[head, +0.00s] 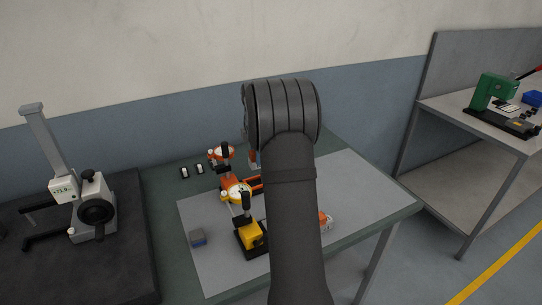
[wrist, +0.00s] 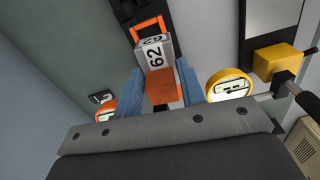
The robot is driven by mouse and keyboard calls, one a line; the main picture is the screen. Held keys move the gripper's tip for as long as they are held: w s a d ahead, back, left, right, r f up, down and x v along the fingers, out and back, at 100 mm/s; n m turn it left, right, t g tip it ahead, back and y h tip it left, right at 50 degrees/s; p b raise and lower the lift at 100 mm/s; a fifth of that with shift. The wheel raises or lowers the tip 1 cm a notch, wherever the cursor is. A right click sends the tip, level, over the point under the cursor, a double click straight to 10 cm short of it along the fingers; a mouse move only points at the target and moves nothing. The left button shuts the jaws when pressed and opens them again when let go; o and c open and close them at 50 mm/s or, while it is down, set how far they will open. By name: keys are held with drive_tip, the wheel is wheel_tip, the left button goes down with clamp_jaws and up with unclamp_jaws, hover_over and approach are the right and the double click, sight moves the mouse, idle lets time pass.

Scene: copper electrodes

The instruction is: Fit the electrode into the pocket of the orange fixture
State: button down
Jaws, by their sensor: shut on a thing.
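In the wrist view, my gripper (wrist: 160,88) has two blue fingers, one on each side of the electrode (wrist: 162,86). The electrode has a copper-orange block and a pale part marked 62. The orange fixture (wrist: 136,36) shows as an orange frame just beyond the electrode's marked end. Whether the electrode touches the fixture or sits over its pocket, I cannot tell. In the head view, part of the orange fixture (head: 254,181) shows left of my arm. My arm hides most of the gripper and the electrode there.
In the head view, a yellow toggle clamp (head: 252,236) stands in front of the fixture, near round orange and yellow dials (head: 236,191). A grey-blue block (head: 198,238) lies at left, an orange-and-white block (head: 325,221) at right. The grey mat (head: 370,190) is clear at right.

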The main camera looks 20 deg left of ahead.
drive_tip(key=shift+w+a+f+n, duration=0.1)
drive_tip(key=shift+a+f+n, duration=0.1)
drive_tip(key=shift+a+n, duration=0.3)
drive_tip(key=shift+w+a+f, duration=0.2)
drive_tip(key=shift+a+f, duration=0.05)
drive_tip(key=shift+a, duration=0.05)
drive_tip(key=shift+f, duration=0.1)
drive_tip(key=shift+f, duration=2.85)
drive_tip(key=shift+f, duration=1.05)
drive_tip(key=c, duration=0.9)
unclamp_jaws()
drive_tip(key=shift+f, duration=0.1)
drive_tip(key=shift+o, duration=0.2)
wheel_tip(320, 180, up, 18)
drive_tip(key=shift+f, duration=0.25)
